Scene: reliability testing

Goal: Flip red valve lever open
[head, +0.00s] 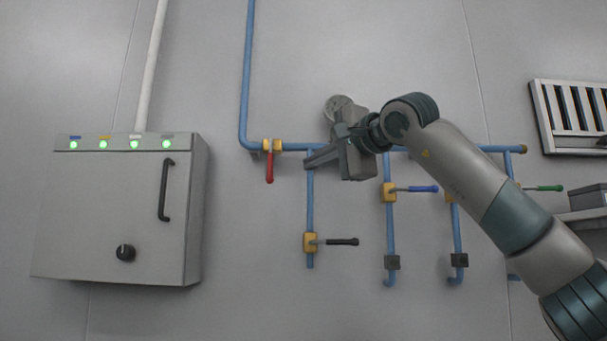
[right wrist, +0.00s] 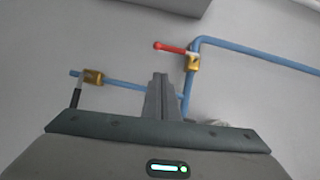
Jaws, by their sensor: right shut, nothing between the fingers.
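The red valve lever (head: 269,168) hangs straight down from its yellow valve body (head: 272,146), across the horizontal blue pipe on the wall. In the right wrist view the red lever (right wrist: 172,48) points left from the yellow valve (right wrist: 192,63), beyond my fingertips. My right gripper (head: 308,162) is shut and empty, its fingers pointing left, a short way to the right of the red lever and apart from it in the picture. In the right wrist view its closed fingers (right wrist: 160,78) show in the middle. My left gripper is not in view.
A black lever (head: 338,241), a blue lever (head: 420,189) and a green lever (head: 545,188) sit on other yellow valves. A vent (head: 570,115) and shelf are at right.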

